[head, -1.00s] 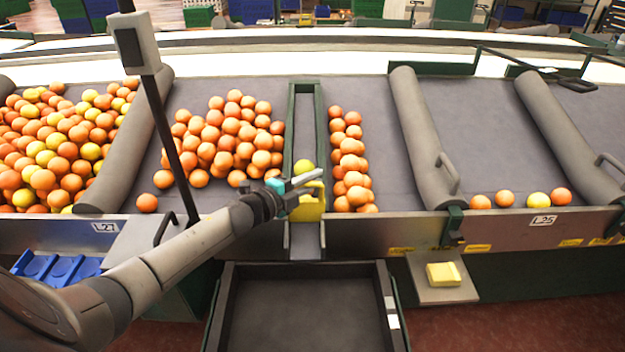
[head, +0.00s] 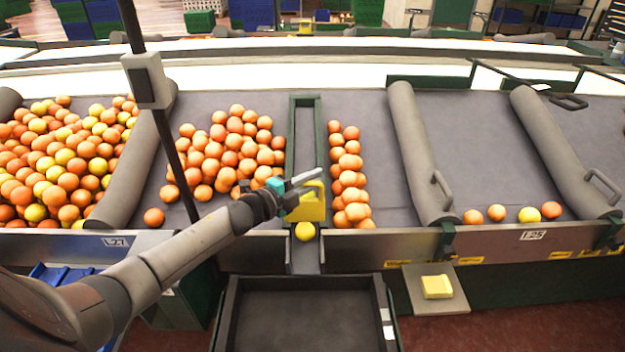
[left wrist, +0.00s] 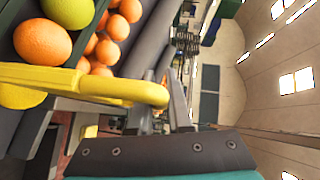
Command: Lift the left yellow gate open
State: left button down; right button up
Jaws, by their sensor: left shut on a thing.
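The left yellow gate (head: 313,205) stands at the front of the narrow green-walled channel (head: 291,140). My left gripper (head: 308,181) is shut on the gate's upper part, and the gate is raised. A yellow fruit (head: 305,231) sits at the gate's lower edge, at the top of the short chute (head: 305,262). In the left wrist view the gate's yellow bar (left wrist: 90,84) runs into my fingers (left wrist: 177,105). Two fruits, one yellow-green (left wrist: 68,10) and one orange (left wrist: 42,45), show beyond the bar. My right gripper is not in view.
A dark open bin (head: 300,282) stands below the chute. Orange piles flank the channel, left (head: 225,150) and right (head: 345,175). A grey padded divider (head: 415,150) is farther right. A second yellow piece (head: 437,286) is on a small plate at the lower right.

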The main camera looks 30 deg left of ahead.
pick_arm(q)
notch_tip(320, 180, up, 2)
jog(key=shift+w+r+p, duration=0.1)
jog(key=shift+w+p, duration=0.05)
jog(key=shift+p, duration=0.4)
jog(key=shift+r, duration=0.1)
jog(key=c, duration=0.8)
grip_release()
jog(key=shift+c, duration=0.2)
jog(key=shift+s+f, duration=0.2)
jog(key=p+v, duration=0.1)
jog(key=v, duration=1.4)
jog(key=shift+r, duration=0.15)
